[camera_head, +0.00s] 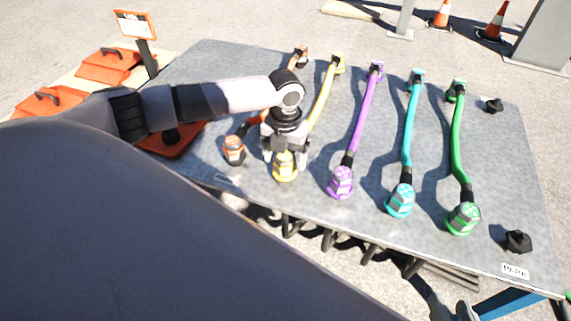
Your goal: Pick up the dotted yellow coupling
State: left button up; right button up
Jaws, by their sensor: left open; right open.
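The yellow coupling (285,168) stands on the grey table at the near end of a yellow cable (322,100). Its dots are too small to make out. My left gripper (284,154) is directly above and around the top of it, pointing down, with its jaws open. Fingers show on both sides of the coupling's upper part; I cannot tell whether they touch it. My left arm hides part of the yellow cable. My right gripper is not in view.
An orange coupling (234,150) stands close on the left, a purple one (341,182) on the right. Further right are cyan (400,200) and green (463,218) couplings. Black knobs (518,241) sit on the table's right side. An orange tray (172,138) lies behind my arm.

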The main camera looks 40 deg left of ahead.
pick_arm(q)
jog(key=shift+f, duration=0.35)
jog(key=c, duration=1.2)
jog(key=shift+o, duration=0.2)
jog(key=shift+r, duration=0.1)
